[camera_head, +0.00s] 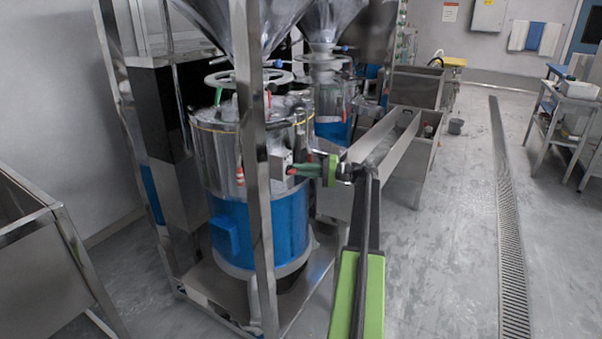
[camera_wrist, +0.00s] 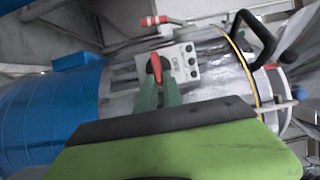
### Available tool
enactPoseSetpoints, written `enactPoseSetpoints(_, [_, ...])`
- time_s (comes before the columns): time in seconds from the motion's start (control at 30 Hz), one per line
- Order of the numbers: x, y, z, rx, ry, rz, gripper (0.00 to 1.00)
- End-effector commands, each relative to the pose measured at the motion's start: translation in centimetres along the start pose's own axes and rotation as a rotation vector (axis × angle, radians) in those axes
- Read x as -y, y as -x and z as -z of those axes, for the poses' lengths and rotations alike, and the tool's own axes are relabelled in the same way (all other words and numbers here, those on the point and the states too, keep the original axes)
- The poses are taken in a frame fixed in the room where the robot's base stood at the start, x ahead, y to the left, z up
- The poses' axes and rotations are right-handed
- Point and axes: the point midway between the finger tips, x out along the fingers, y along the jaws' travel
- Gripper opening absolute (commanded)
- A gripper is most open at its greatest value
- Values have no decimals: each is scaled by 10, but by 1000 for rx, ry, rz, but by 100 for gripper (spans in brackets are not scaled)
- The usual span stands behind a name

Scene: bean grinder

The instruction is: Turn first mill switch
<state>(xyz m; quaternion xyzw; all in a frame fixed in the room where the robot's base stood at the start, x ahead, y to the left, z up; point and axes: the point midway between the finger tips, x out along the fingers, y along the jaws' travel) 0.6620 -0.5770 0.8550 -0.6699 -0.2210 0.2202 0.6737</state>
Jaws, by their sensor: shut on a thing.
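The first mill (camera_head: 262,225) is a steel drum with a blue lower part, and it stands inside a metal frame. A small grey switch box (camera_head: 277,163) is on its side. In the wrist view, the switch box (camera_wrist: 184,62) carries a red switch (camera_wrist: 154,66) and several small round buttons or holes. My gripper (camera_head: 296,170) reaches the box from the right. Its green fingers (camera_wrist: 157,84) are shut on the red switch, whose tip shows between and beyond them. The fingers hide the lower part of the switch.
A frame post (camera_head: 254,150) stands just left of the switch box. A second mill (camera_head: 333,110) is behind, and a long steel trough (camera_head: 385,150) is to the right. A red-tipped lever (camera_wrist: 153,20) is near the box. The floor at right is open.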

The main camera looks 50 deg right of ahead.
Motion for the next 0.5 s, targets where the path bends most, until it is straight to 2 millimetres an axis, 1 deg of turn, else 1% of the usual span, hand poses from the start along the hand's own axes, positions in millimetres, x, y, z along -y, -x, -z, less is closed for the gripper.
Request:
enactPoseSetpoints(0.03, [-2, -2, -2, 8, -5, -3, 0])
enactPoseSetpoints(0.47, [-1, -2, -2, 8, -11, 0, 0])
enactPoseSetpoints(0.5, [-1, -2, -2, 7, -11, 0, 16])
